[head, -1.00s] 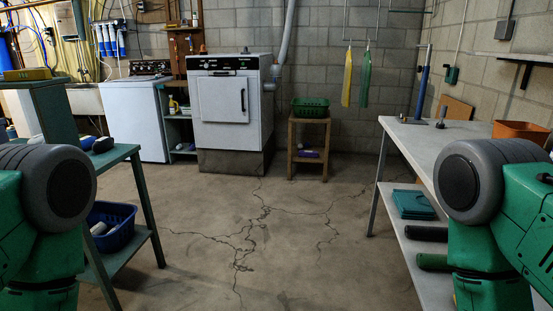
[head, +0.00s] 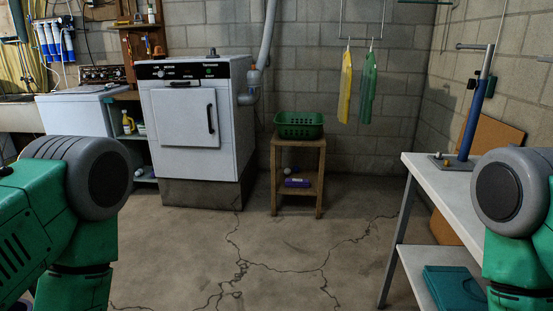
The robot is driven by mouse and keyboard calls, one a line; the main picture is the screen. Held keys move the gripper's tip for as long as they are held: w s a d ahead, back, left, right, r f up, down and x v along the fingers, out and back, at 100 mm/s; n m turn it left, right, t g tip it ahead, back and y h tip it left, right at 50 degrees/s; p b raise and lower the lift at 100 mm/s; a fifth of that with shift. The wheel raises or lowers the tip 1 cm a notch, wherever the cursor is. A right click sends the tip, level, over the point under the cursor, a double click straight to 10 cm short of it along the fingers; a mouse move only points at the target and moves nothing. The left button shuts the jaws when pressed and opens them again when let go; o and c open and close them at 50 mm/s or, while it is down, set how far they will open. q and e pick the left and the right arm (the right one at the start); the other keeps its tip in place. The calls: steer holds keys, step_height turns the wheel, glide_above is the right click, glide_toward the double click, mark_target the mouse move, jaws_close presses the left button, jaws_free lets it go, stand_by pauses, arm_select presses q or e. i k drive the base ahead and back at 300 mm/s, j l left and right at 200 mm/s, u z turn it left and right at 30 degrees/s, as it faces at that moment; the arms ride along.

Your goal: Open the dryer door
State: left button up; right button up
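The dryer (head: 195,130) is a white box-shaped machine with a black control strip, standing on a dark plinth against the back wall, left of centre. Its square front door (head: 184,118) looks shut. A dark vertical handle (head: 210,118) is on the door's right side. My green arms with grey joints show at the left and right edges of the head view. Neither gripper is in the picture, and both arms are well short of the dryer.
A wooden stand (head: 298,175) with a green basket (head: 299,125) is right of the dryer. A white washer (head: 75,112) and a small shelf are left of it. A workbench (head: 440,185) is at the right. The cracked floor (head: 270,255) ahead is clear.

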mark_target(184, 116)
steer(key=i, duration=2)
